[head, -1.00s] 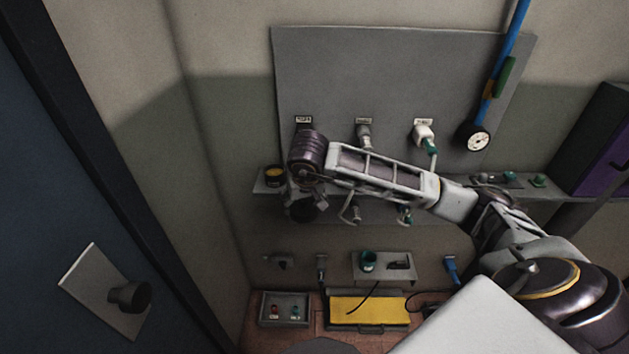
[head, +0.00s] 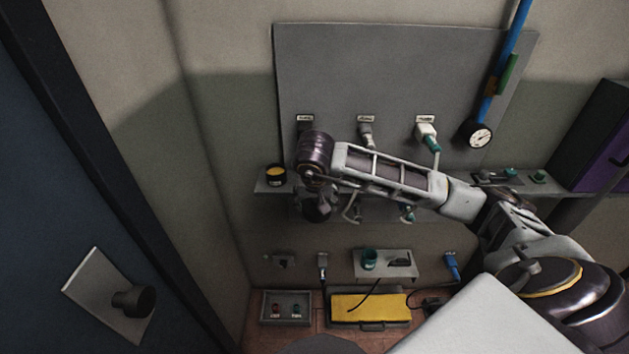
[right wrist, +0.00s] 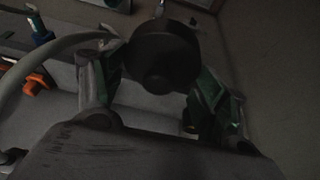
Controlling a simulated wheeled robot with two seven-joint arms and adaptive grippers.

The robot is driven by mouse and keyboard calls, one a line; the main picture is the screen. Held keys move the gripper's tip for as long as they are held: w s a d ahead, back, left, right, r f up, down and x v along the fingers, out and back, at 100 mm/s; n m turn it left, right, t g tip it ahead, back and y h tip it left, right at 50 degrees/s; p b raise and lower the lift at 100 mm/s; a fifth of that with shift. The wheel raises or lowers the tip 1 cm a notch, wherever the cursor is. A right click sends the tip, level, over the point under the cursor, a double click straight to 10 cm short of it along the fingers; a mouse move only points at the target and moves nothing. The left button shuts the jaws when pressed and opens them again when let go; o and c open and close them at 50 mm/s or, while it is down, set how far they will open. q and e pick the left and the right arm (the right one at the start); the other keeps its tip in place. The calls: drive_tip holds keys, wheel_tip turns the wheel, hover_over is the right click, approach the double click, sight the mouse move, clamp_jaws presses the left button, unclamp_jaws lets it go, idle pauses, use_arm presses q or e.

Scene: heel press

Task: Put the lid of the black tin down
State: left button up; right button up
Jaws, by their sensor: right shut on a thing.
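The black tin (head: 276,176) stands open on the left end of the grey wall shelf in the head view, with a yellow surface showing inside its rim. My right gripper (head: 314,203) is just right of the tin and slightly lower in the picture. In the right wrist view my right gripper (right wrist: 152,82) is shut on a dark round lid (right wrist: 163,58), held between its two fingers. The lid is apart from the tin in the head view, where the gripper partly hides it. My left gripper is not in view.
A grey back panel (head: 390,75) with labelled fittings rises behind the shelf (head: 263,189). Hooks and a cable hang close to my right gripper. Below are a small grey shelf (head: 385,272), a grey tray (head: 285,320) and a yellow-topped case (head: 368,308).

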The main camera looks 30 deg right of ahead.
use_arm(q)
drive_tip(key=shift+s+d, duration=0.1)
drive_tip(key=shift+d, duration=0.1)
use_arm(e)
drive_tip(key=shift+w+d, duration=0.3)
drive_tip(key=shift+w, duration=0.05)
drive_tip(key=w+d, duration=0.2)
drive_tip(key=w, duration=0.1)
drive_tip(key=w+d+p, duration=0.1)
drive_tip(key=w+d, duration=0.1)
drive_tip(key=w, duration=0.1)
drive_tip(key=w+d+p, duration=0.1)
drive_tip(key=w+d, duration=0.1)
drive_tip(key=w, duration=0.1)
drive_tip(key=shift+w+d, duration=0.3)
drive_tip(key=shift+d, duration=0.1)
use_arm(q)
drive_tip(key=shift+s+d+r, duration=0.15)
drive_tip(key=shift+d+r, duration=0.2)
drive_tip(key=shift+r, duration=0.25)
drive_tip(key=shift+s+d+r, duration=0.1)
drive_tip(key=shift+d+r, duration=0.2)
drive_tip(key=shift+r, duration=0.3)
use_arm(e)
drive_tip(key=shift+w+d, duration=0.35)
drive_tip(key=shift+w, duration=0.25)
drive_tip(key=shift+d, duration=0.1)
